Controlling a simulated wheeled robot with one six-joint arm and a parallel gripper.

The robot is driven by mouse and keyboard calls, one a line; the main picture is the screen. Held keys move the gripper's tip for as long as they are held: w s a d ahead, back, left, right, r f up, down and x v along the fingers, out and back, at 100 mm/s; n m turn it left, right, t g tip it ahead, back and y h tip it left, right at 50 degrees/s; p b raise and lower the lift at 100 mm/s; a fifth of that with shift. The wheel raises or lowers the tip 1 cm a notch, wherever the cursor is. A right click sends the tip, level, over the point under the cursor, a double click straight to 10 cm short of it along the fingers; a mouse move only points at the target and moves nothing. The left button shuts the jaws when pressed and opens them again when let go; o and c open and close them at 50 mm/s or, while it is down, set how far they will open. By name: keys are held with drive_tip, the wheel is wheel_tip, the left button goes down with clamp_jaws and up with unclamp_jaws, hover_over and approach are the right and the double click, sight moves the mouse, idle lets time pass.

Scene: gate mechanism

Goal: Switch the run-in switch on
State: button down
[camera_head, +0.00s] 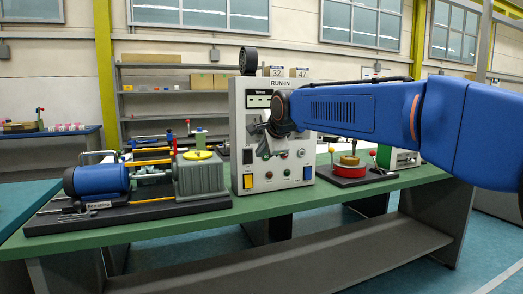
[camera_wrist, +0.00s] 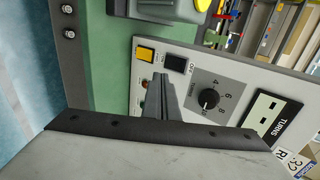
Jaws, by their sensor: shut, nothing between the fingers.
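The grey RUN-IN control box (camera_head: 238,130) stands upright on the green bench. On its face a black rocker switch (camera_head: 248,157) sits above a yellow square button (camera_head: 248,181). In the wrist view the black switch (camera_wrist: 175,63), with small lettering beside it, and the yellow button (camera_wrist: 146,54) show turned sideways. Which way the rocker is tipped I cannot tell. My gripper (camera_head: 265,153) is shut and empty in front of the box. In the wrist view its fingertips (camera_wrist: 160,77) point toward the panel just beside the black switch; contact is not clear.
A numbered dial (camera_wrist: 208,98) and a TURNS display (camera_wrist: 264,112) are close to my gripper. A blue motor (camera_head: 97,179) with a grey gearbox (camera_head: 200,177) stands left of the box. A red round fixture (camera_head: 350,171) stands right. The bench's front edge (camera_head: 200,220) is clear.

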sight(249, 157)
drive_tip(key=shift+w+r+x, duration=0.2)
drive_tip(key=shift+r+x, duration=0.05)
drive_tip(key=shift+x, duration=1.45)
drive_tip(key=shift+w+r+x, duration=0.15)
drive_tip(key=shift+r+x, duration=0.1)
drive_tip(key=shift+x, duration=1.45)
drive_tip(key=shift+w+r+x, duration=0.2)
drive_tip(key=shift+r+x, duration=0.05)
drive_tip(key=shift+x, duration=1.45)
drive_tip(key=shift+a, duration=0.15)
drive_tip(key=shift+w+f, duration=0.1)
drive_tip(key=shift+w, duration=0.1)
drive_tip(key=shift+r, duration=1.05)
drive_tip(key=shift+s+f, duration=0.1)
drive_tip(key=shift+f, duration=0.1)
